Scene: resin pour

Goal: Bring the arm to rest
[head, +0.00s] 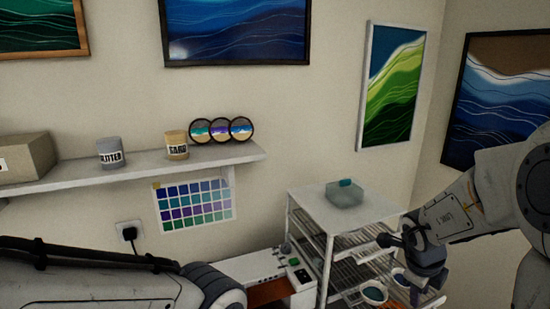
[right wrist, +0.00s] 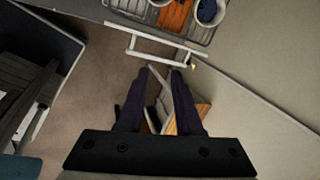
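My right arm comes in from the right edge of the head view. Its gripper (head: 398,262) is in the air in front of the wire rack cart. In the right wrist view the two dark fingers of this gripper (right wrist: 161,72) stand apart, with nothing held between them. A grey and wooden object (right wrist: 160,108) shows between and behind the fingers, apparently lower down. My left arm crosses the lower left of the head view, and its gripper is out of view.
The cart (head: 310,205) carries a grey block-like container (head: 344,194) on top. Cups (head: 374,293) sit on a lower rack by my right gripper; cups (right wrist: 210,11) also show in the right wrist view. A wall shelf (head: 130,166) holds jars and round coasters. Floor (right wrist: 95,90) is clear left of the fingers.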

